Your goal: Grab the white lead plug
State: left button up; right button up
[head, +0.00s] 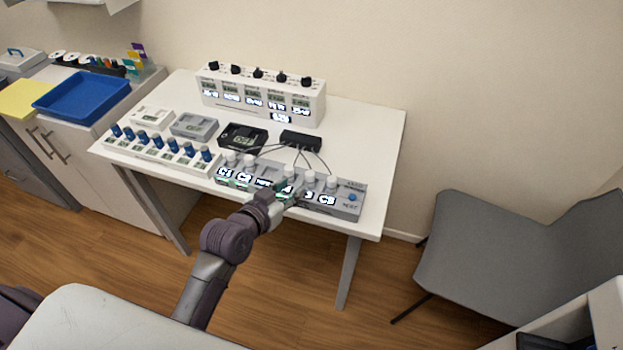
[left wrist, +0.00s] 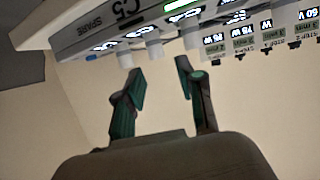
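Several white lead plugs stand in a row on a grey panel (head: 350,186) with lit labels, near the table's front edge. One white plug (head: 290,172) is right behind my left gripper (head: 284,190), which is at the panel's front. In the left wrist view the open fingers of my left gripper (left wrist: 160,70) point up at the panel's underside or front face (left wrist: 85,30). A white plug (left wrist: 155,49) shows beyond and between the fingertips, with nothing held. Another plug (left wrist: 125,60) is close to the left finger; contact cannot be told. My right gripper is not in view.
Thin dark leads run from a black box (head: 301,139) to the plugs. A white unit with black knobs (head: 262,95), a blue-knobbed strip (head: 157,150) and small meters share the white table (head: 365,130). A grey chair (head: 500,250) stands right.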

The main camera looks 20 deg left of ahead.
aim_at(307, 179)
pick_arm(q)
jog(key=x, duration=0.3)
jog(key=shift+w+d, duration=0.1)
jog(key=shift+x, duration=0.8)
jog(key=x, duration=0.4)
jog(key=shift+w+d+f+p, duration=0.15)
jog(key=shift+d+f+p, duration=0.15)
jog(key=shift+p, duration=0.1)
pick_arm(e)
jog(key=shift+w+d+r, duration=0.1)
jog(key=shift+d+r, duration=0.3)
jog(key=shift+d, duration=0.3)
pick_arm(q)
grip_shut()
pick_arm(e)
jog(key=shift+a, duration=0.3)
